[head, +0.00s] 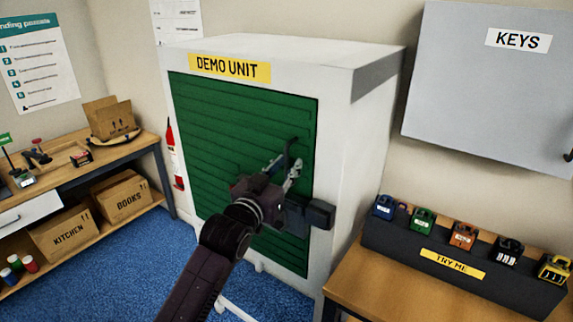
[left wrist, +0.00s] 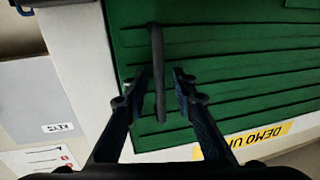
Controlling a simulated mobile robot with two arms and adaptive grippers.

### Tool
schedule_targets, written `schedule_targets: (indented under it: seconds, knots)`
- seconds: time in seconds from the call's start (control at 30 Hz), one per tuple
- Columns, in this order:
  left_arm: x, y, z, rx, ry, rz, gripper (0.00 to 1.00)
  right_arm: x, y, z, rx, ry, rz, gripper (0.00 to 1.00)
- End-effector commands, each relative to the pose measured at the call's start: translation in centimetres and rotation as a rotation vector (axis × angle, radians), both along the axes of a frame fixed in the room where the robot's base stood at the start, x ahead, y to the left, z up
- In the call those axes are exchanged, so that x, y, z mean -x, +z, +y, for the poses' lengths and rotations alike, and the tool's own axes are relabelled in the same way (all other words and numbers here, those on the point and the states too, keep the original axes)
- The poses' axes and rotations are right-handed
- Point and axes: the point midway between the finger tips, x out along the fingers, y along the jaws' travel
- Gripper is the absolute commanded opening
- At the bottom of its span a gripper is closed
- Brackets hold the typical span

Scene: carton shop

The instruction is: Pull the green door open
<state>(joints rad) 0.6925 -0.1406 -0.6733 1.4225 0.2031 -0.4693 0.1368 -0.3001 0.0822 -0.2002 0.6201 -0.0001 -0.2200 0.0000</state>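The green door (head: 235,130) is a ribbed panel set in the white demo unit (head: 345,160); it looks closed and flush with its frame. It also fills much of the left wrist view (left wrist: 225,65). A dark bar handle (left wrist: 157,70) stands on the door, near its right edge in the head view (head: 293,150). My left gripper (head: 283,170) is at the handle. In the left wrist view its open fingers (left wrist: 157,84) are on either side of the handle, with gaps showing. My right gripper is not in view.
A dark block (head: 320,214) sits at the door's right edge, below the handle. A wooden table (head: 350,292) with a padlock stand (head: 400,252) is at the right, a shelf bench (head: 75,172) at the left. Blue carpet (head: 150,270) lies clear before the unit.

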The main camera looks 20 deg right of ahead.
Motion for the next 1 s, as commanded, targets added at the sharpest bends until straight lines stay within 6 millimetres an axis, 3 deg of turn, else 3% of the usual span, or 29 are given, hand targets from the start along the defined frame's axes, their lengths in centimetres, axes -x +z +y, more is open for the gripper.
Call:
schedule_targets:
  seconds: [0.27, 0.5, 1.0]
  knots:
    - [-0.06, 0.0, -0.07, 0.001, 0.0, -0.001, 0.25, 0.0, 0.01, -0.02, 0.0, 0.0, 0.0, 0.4]
    - [-0.06, -0.01, -0.04, 0.0, 0.0, 0.0, 0.0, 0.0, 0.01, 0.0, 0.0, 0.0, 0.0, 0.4]
    - [0.14, -0.02, 0.22, -0.001, 0.001, 0.001, 0.0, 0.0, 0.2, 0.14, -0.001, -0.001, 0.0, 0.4]
